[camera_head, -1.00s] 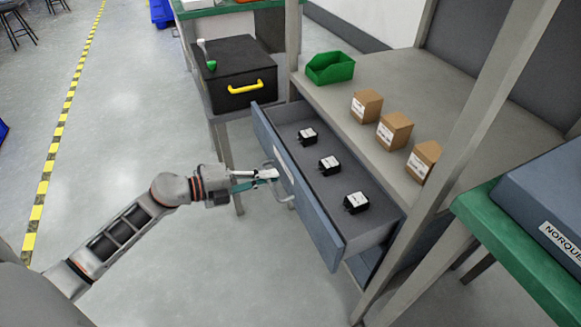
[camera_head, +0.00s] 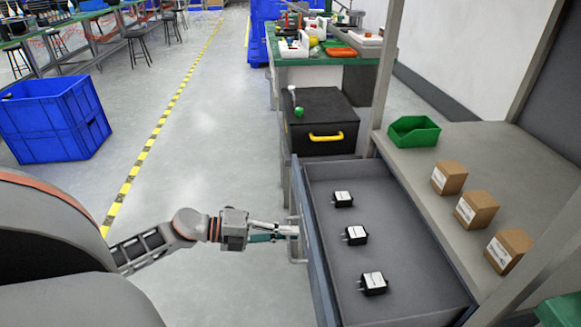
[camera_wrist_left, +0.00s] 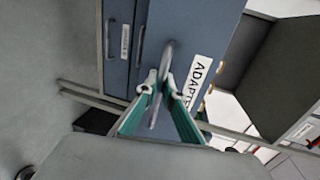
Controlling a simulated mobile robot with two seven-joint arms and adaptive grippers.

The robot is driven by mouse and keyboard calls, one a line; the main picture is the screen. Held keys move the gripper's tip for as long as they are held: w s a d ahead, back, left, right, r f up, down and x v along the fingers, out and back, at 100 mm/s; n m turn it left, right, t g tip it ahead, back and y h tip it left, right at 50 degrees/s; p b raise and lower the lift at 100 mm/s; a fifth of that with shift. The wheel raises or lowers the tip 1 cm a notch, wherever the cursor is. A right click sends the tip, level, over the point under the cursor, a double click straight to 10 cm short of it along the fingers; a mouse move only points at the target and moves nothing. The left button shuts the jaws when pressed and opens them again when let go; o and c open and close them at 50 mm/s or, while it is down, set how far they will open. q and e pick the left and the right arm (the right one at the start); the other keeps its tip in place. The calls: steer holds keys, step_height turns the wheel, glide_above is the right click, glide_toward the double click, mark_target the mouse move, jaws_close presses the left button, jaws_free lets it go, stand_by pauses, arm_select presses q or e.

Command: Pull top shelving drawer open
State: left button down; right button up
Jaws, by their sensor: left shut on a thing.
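The top drawer (camera_head: 309,240) of the shelving is pulled well out, its grey inside showing. Three black adapters with white labels lie in it in a row: a far one (camera_head: 343,199), a middle one (camera_head: 355,235) and a near one (camera_head: 373,283). My left gripper (camera_head: 292,231) is at the drawer's front, shut on its metal handle (camera_wrist_left: 167,62). In the left wrist view the green fingers close around the handle, beside the drawer's label (camera_wrist_left: 199,80). My right gripper is in neither view.
Three brown boxes (camera_head: 476,210) and a green bin (camera_head: 413,131) stand on the shelf top (camera_head: 400,160). A black case (camera_head: 320,105) with a yellow handle stands beyond the drawer. A blue crate (camera_head: 55,118) is on the floor at left. The floor between is clear.

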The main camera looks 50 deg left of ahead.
arm_select(q)
steer(key=c, duration=2.2)
jaws_free()
steer(key=shift+a, duration=0.1)
steer(key=v, duration=1.2)
